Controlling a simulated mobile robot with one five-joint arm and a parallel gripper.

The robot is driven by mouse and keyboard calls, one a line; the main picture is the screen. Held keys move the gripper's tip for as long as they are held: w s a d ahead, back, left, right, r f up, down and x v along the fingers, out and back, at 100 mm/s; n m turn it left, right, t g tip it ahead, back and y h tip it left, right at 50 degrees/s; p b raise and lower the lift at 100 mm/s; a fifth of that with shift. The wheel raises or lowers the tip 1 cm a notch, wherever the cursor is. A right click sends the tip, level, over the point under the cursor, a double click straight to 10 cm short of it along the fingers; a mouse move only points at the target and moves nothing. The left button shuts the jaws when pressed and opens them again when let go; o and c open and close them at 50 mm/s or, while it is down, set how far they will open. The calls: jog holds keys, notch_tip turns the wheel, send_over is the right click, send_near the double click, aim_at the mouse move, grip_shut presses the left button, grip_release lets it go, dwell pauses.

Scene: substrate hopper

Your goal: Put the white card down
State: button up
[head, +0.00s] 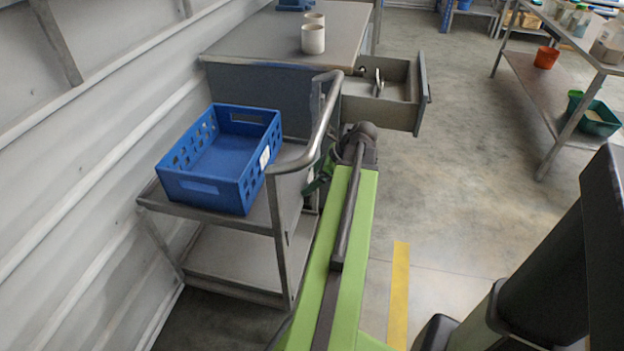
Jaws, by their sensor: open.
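No loose white card shows clearly. A small white card-like patch (265,157) is on the right outer wall of the blue crate (205,188); I cannot tell whether it is a card or a fixed label. My green arm reaches forward to a dark joint beside the cart's handrail. My gripper (317,183) is at the right end of the cart, small and partly hidden by the rail and my arm. It is open, and I see nothing held in it. The patch is to the left of it, apart from it.
The crate stands on the top shelf of a grey cart (150,196) with a curved handrail (322,122). Behind is a desk (245,38) with white cups (313,38) and an open drawer (405,118). A shelf table (530,75) stands right. Floor between is clear.

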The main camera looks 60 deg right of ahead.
jog(key=shift+r, duration=0.1)
jog(key=p+v, duration=1)
jog(key=v, duration=0.2)
